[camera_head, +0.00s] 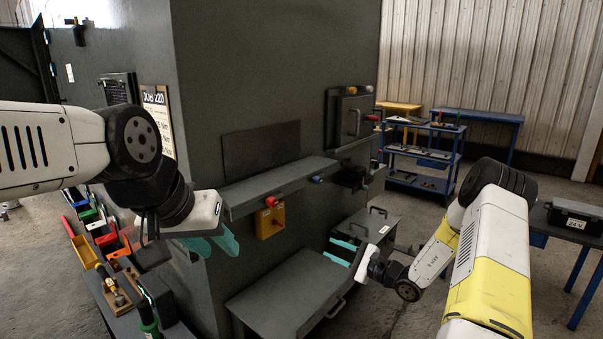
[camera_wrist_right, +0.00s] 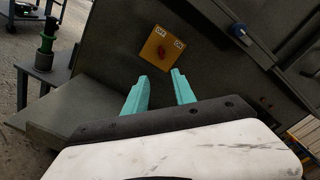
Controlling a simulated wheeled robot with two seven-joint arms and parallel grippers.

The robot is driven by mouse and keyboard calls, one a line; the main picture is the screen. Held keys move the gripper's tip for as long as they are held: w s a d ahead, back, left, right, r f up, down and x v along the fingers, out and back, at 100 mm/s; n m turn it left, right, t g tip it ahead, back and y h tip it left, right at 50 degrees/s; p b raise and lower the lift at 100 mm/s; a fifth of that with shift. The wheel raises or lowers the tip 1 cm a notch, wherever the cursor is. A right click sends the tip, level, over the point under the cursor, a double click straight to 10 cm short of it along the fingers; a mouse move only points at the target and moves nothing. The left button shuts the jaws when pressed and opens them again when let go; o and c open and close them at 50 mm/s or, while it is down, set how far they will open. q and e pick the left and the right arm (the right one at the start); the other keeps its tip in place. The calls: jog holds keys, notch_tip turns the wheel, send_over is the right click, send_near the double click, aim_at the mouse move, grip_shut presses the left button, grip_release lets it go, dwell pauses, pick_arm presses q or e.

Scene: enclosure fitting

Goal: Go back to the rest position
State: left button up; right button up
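My left gripper (camera_head: 226,241) is in front of the grey cabinet's near corner, above the left bench. Its teal fingers are apart with nothing seen between them. The same yellow plate (camera_head: 270,221) is on the cabinet front in the head view.
The large grey cabinet (camera_head: 270,90) fills the middle, with a ledge (camera_head: 280,185) and a low grey shelf (camera_head: 285,292) jutting out. Coloured bins (camera_head: 122,255) and tools stand on the left bench. A blue cart (camera_head: 425,155) stands behind. A black case (camera_head: 574,217) lies on the right table.

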jog(key=s+a+r+n+g+h, duration=0.1)
jog(key=s+a+r+n+g, duration=0.4)
jog(key=s+r, duration=0.35)
jog(key=s+a+r+n+g+h, duration=0.25)
jog(key=s+r+n+g, duration=0.25)
jog(key=s+r+n, duration=0.3)
jog(key=s+d+r+n+t+h, duration=0.2)
jog(key=s+d+r+h, duration=0.2)
jog(key=s, duration=0.4)
jog(key=s+d+r+n+t+h, duration=0.2)
jog(key=s+d+r+h, duration=0.2)
jog(key=s+d, duration=0.3)
jog(key=shift+s+r+t, duration=0.4)
jog(key=shift+s+r, duration=0.1)
jog(key=shift+s, duration=0.5)
jog(key=shift+o, duration=0.5)
